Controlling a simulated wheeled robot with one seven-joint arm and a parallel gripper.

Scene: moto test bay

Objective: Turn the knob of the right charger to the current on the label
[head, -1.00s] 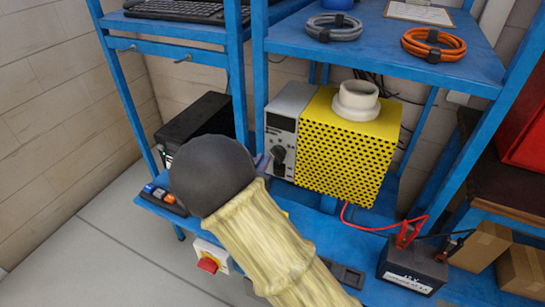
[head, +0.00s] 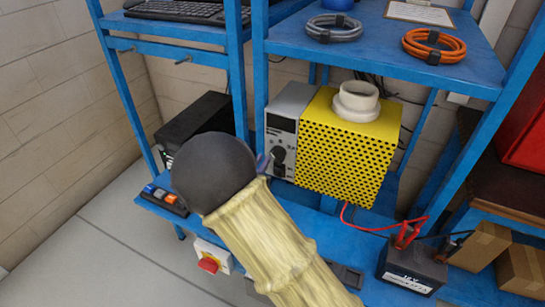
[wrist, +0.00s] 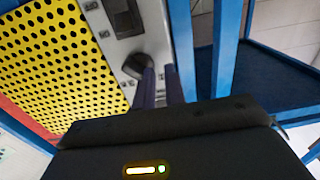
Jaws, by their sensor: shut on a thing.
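The charger (head: 345,150) is a yellow perforated box with a grey front panel (head: 289,112), on the blue rack's middle shelf. Its dark knob (head: 279,154) sits low on that panel; it also shows in the wrist view (wrist: 136,65). My gripper (head: 265,162) reaches the knob from the left, and its two slim fingers (wrist: 160,72) are shut on it. The fingers partly cover the knob, and its pointer and scale cannot be read. The black battery (head: 411,267) at the lower right carries a white label (head: 408,283) reading 12 V; its smaller line is not legible.
A white cup-like piece (head: 357,101) stands on the charger. A black box (head: 196,128) and a switch strip (head: 165,198) are at left. A red stop button (head: 208,265) hangs below the shelf edge. Red cable (head: 365,226) runs to the battery. Rack posts flank the panel.

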